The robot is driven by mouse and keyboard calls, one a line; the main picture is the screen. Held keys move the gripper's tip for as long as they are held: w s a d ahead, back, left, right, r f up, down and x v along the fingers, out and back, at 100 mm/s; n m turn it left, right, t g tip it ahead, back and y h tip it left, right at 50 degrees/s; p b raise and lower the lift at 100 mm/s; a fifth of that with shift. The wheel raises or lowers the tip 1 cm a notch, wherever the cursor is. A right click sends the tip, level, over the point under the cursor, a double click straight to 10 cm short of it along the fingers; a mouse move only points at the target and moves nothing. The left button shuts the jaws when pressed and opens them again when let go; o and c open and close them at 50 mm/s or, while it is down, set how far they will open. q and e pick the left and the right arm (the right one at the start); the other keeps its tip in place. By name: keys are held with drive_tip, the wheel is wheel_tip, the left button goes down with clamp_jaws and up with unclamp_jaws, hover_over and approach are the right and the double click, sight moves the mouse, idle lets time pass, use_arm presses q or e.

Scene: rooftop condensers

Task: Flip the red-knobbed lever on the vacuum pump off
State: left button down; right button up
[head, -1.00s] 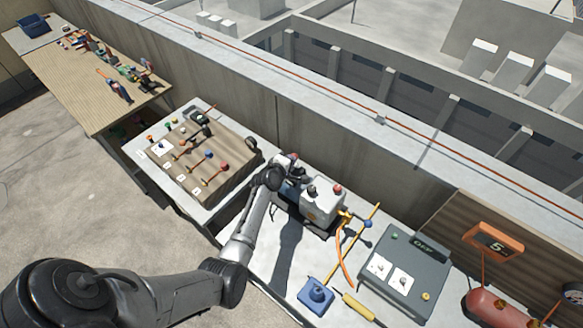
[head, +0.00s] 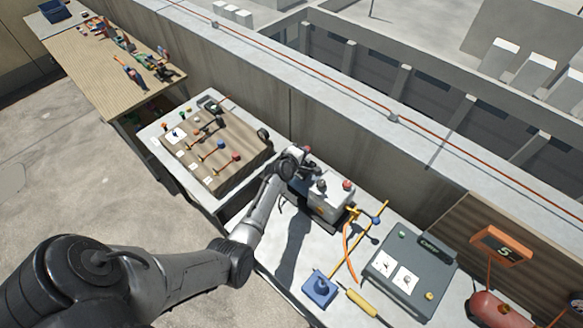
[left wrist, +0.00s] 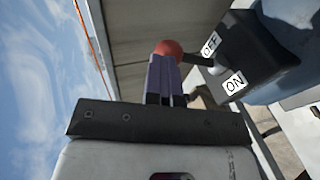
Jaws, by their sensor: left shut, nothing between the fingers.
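The vacuum pump (head: 328,196) is a pale box-shaped unit on the bench, with a red cap (head: 347,184) on top. In the left wrist view the lever's red ball knob (left wrist: 168,48) sits at the tips of my left gripper (left wrist: 164,62). Its thin rod runs right to a dark switch housing (left wrist: 265,50), entering near the OFF label (left wrist: 211,44), with the ON label (left wrist: 235,82) lower. My left gripper (head: 312,170) is shut and empty at the pump's far left side. Its fingertips overlap the knob; contact cannot be told. My right gripper is out of view.
A board with several coloured levers (head: 222,160) lies left of the pump. A concrete parapet (head: 330,135) runs behind.

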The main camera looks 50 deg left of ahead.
use_arm(q)
drive_tip(key=shift+r, duration=0.1)
drive_tip(key=r+p+v, duration=0.1)
drive_tip(key=p+v, duration=0.1)
drive_tip(key=v, duration=0.4)
drive_tip(key=w+r+p+v, duration=0.1)
drive_tip(key=p+v, duration=0.1)
drive_tip(key=v, duration=0.5)
drive_tip(key=shift+s+r+p, duration=0.25)
drive_tip(key=shift+r+p, duration=0.1)
drive_tip(key=shift+r, duration=0.1)
